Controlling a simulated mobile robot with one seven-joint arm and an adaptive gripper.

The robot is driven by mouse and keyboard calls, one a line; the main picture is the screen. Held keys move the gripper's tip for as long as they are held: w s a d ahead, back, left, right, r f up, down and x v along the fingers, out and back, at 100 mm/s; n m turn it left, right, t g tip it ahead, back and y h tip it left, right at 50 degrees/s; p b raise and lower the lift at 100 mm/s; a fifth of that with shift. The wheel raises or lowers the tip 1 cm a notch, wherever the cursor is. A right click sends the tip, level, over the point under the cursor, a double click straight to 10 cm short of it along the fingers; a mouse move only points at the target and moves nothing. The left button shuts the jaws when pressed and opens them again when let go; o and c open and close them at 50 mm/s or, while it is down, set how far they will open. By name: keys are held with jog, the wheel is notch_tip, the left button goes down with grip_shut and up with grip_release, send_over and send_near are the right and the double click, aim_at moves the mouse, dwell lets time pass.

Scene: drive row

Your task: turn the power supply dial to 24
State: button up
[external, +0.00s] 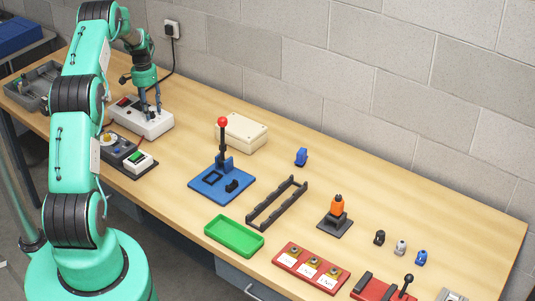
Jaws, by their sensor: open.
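A white box (154,128) stands at the left of the bench, with a dark cable rising behind it toward the wall outlet. It has a small red-and-dark patch at its left end and looks like the power supply. My gripper (151,113) points down at the right part of its top, open, with its two fingers apart. The dial is not clear there; the fingers may hide it. I cannot tell whether the fingers touch anything, nor read any setting.
A blue-based stand with a red-knobbed lever (222,122) and a cream box (243,131) stand to the right. A grey tray (31,88) is far left.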

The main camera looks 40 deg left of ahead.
notch_tip(320, 180, up, 12)
jog(key=shift+a, duration=0.25)
dwell(0.4)
dwell(0.4)
